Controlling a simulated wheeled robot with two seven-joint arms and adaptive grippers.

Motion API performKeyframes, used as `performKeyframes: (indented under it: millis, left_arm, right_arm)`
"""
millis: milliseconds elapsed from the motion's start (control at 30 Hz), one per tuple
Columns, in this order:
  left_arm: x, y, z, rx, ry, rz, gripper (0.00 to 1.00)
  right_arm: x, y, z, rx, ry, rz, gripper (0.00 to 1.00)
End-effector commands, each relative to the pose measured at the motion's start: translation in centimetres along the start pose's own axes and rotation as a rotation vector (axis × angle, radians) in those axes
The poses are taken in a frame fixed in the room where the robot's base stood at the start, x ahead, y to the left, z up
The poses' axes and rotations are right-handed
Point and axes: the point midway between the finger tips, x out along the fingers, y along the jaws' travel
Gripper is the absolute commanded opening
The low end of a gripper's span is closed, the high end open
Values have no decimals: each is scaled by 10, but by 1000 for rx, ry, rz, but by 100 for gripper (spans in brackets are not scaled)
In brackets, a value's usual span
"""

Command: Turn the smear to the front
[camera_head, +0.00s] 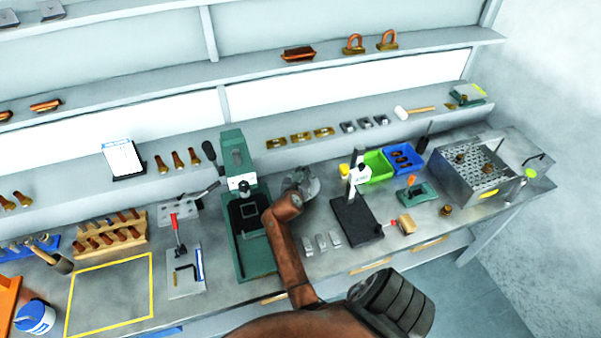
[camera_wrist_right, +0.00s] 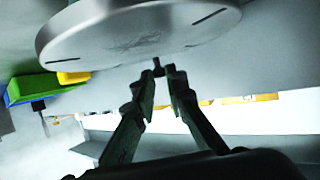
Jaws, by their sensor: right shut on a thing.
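A large pale grey disc (camera_wrist_right: 110,28) fills the top of the right wrist view, with dark slots near its rim. A faint streaked mark (camera_wrist_right: 145,42) shows on its face; I cannot tell for sure that it is the smear. My right gripper (camera_wrist_right: 158,74) has its fingertips close together at a small dark peg (camera_wrist_right: 158,66) by the disc's edge. In the head view my right gripper (camera_head: 300,182) is over the bench, just right of the green press (camera_head: 238,165); the wrist hides what it holds. My left gripper is not in view.
Right of the gripper stand a black-based stand (camera_head: 355,222), a green bin (camera_head: 377,166) and a blue bin (camera_head: 403,158). Small metal blocks (camera_head: 322,242) lie in front. A perforated metal box (camera_head: 475,175) is far right. A yellow-outlined area (camera_head: 110,298) at left is clear.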

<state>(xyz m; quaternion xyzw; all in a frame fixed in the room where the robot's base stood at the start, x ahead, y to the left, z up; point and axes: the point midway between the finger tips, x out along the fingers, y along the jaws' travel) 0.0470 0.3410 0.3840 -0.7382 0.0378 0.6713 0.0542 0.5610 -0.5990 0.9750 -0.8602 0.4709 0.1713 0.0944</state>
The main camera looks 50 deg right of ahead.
Motion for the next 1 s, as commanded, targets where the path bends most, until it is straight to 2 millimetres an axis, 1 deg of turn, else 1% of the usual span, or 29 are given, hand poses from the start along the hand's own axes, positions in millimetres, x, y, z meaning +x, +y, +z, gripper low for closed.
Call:
performKeyframes:
  millis: [33,67,267,467,533,633,767,1000]
  left_arm:
    - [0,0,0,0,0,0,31]
    - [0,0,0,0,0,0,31]
    - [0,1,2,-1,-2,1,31]
    - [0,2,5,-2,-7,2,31]
    - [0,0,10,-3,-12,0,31]
    - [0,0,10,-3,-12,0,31]
    - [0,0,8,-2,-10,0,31]
    - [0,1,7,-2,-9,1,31]
  right_arm:
    - [1,2,-2,-3,3,3,0]
    - [1,2,-2,-3,3,3,14]
    - [0,0,-1,-3,3,0,28]
    - [0,-1,-1,-3,2,-1,28]
    - [0,-1,-1,-2,2,-2,28]
    - [-2,-2,-7,-1,4,-2,28]
    - [-10,-2,-25,2,6,-3,28]
    - [-27,-2,-68,2,6,-2,28]
